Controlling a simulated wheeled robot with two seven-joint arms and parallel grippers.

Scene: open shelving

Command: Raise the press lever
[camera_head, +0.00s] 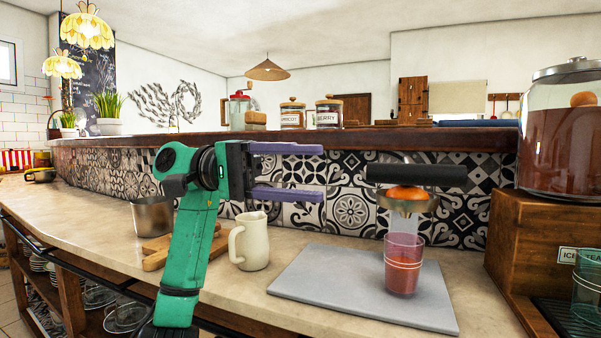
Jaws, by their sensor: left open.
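A black horizontal bar (425,176), which looks like the press lever's handle, sits at right centre. Just beneath it a metal cup (392,203) holds an orange fruit (407,193). A pale translucent column shows under the cup, above a pink glass with reddish content (403,268) on a grey board. My left gripper (322,172) comes in on a green arm from the left. Its two purple fingers are spread apart, empty, and point right towards the bar, with a gap between fingertips and bar. My right gripper is not in view.
A cream mug (250,242), a metal pot (152,216) and a wooden board (170,252) stand near my left arm. A large drink dispenser (562,150) on a wooden stand (540,238) is at the right. The grey board (340,282) is mostly clear. A raised wooden ledge (350,140) runs behind.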

